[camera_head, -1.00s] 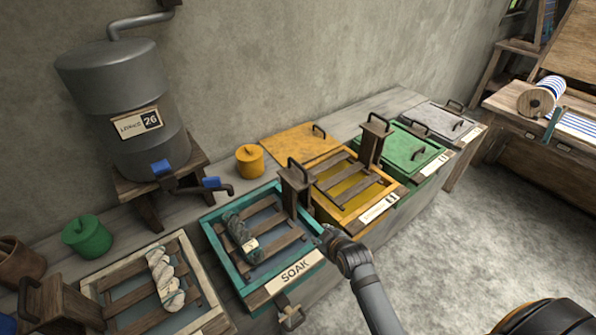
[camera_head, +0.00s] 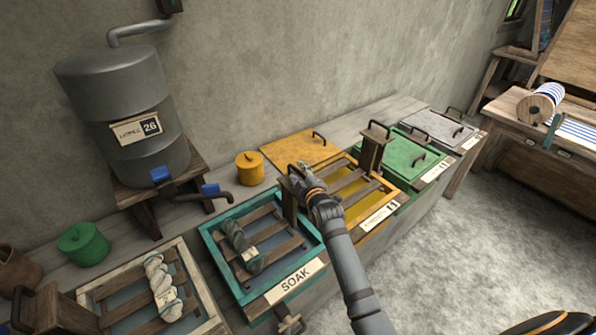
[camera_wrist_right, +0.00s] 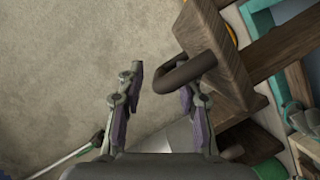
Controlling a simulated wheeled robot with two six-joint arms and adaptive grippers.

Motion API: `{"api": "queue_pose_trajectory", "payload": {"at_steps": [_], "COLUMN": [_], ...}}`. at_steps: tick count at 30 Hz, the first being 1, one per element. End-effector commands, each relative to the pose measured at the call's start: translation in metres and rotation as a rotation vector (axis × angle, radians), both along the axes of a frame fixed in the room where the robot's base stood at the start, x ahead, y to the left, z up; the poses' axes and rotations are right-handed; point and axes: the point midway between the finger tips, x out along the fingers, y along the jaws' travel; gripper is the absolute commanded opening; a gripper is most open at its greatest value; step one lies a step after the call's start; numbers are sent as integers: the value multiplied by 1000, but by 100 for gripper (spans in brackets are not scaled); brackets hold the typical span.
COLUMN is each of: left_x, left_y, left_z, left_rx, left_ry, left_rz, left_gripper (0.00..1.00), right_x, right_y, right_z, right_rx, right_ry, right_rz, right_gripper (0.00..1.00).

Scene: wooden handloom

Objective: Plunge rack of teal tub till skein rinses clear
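The teal tub (camera_head: 214,258), labelled SOAK, stands in the row on the bench, with water in it. Its slatted wooden rack (camera_head: 279,249) holds a twisted grey-teal skein (camera_head: 241,245) at its left side. The rack's wooden post stands at the tub's right side, partly hidden behind my right gripper (camera_head: 299,171). In the right wrist view, my right gripper (camera_wrist_right: 160,85) is open, and a dark loop handle (camera_wrist_right: 187,71) on a wooden post (camera_wrist_right: 228,66) reaches between its fingers, close to the right one. I cannot tell whether they touch. My left gripper is out of view.
The yellow tub (camera_head: 352,221) adjoins on the right, with its own rack and post. Green (camera_head: 407,160) and grey (camera_head: 437,128) lidded tubs follow. A pale tub (camera_head: 204,296) with a cream skein lies left. A grey tank (camera_head: 125,105) with a spout stands behind.

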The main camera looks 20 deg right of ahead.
Motion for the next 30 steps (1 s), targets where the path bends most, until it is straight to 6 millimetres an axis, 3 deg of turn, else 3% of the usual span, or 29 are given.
{"api": "queue_pose_trajectory", "payload": {"at_steps": [3,11,20,30], "left_x": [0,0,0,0], "left_y": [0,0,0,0], "left_z": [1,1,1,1], "left_rx": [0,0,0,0], "left_ry": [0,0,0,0], "left_rz": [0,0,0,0], "left_gripper": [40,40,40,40], "right_x": [10,12,11,11], "right_y": [0,0,0,0], "right_z": [-2,-3,-3,-3], "right_rx": [1,1,1,1], "right_ry": [-1,0,0,1], "right_rz": [-1,0,0,0], "right_gripper": [36,36,0,0]}}
